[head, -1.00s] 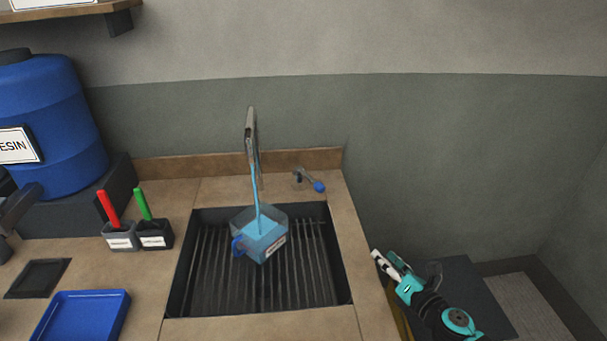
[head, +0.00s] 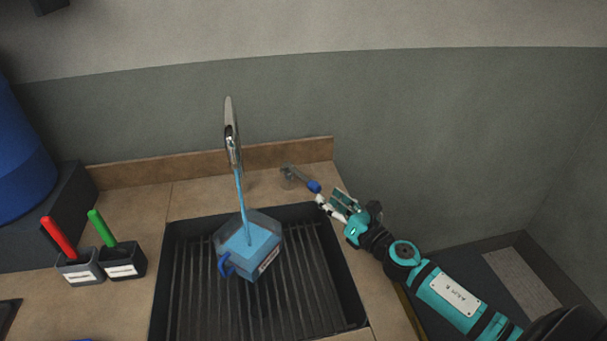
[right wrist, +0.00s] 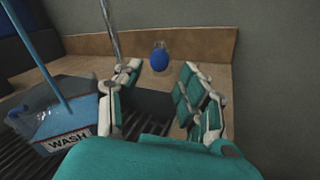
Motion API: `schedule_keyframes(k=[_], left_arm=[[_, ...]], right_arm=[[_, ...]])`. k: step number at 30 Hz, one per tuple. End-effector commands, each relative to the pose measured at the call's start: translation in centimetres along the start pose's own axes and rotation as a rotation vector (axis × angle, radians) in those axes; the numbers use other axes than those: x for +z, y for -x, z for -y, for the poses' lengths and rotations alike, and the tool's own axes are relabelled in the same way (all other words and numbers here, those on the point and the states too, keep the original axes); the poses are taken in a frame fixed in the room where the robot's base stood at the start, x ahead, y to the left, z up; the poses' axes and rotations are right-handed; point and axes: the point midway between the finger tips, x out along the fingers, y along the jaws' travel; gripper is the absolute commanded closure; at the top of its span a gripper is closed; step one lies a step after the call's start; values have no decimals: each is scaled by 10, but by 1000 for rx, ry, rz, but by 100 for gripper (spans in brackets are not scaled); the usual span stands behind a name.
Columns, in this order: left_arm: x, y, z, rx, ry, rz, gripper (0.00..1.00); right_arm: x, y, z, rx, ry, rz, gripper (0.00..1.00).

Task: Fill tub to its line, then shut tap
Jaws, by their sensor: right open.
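The clear tub (head: 250,250) with a blue handle stands on the sink grate; it also shows in the right wrist view, labelled WASH (right wrist: 68,142). A blue stream (head: 241,200) runs from the tall spout (head: 232,135) into it. Blue liquid fills much of the tub; I cannot make out its fill line. The tap lever (head: 300,179) ends in a blue knob (head: 314,186) and stands behind the sink's right corner. My right gripper (head: 329,198) is open and empty, close to the knob. In the right wrist view the knob (right wrist: 159,59) shows between the fingers, beyond their tips. My left gripper is out of view.
The dark sink grate (head: 310,290) surrounds the tub. Left of the sink stand two small holders with a red stick (head: 58,238) and a green stick (head: 102,228). A blue drum (head: 20,160) is at far left. A backsplash (head: 200,163) closes the counter's rear.

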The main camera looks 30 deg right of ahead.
Motion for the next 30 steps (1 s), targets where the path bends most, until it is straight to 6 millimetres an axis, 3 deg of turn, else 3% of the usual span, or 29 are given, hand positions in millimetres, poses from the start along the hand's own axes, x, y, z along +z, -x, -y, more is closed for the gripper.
schedule_keyframes(k=[9, 15, 21, 29, 30], left_arm=[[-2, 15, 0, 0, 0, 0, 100], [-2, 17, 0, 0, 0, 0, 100], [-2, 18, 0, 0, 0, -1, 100], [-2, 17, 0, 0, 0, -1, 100], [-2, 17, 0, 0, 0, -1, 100]], right_arm=[[2, -68, -1, -1, -3, 3, 59], [0, -98, 0, -1, -2, 1, 59], [0, -110, 0, -1, -1, 0, 59], [-1, -111, 0, 0, -1, 0, 59], [-1, -111, 0, 0, -1, 0, 63]])
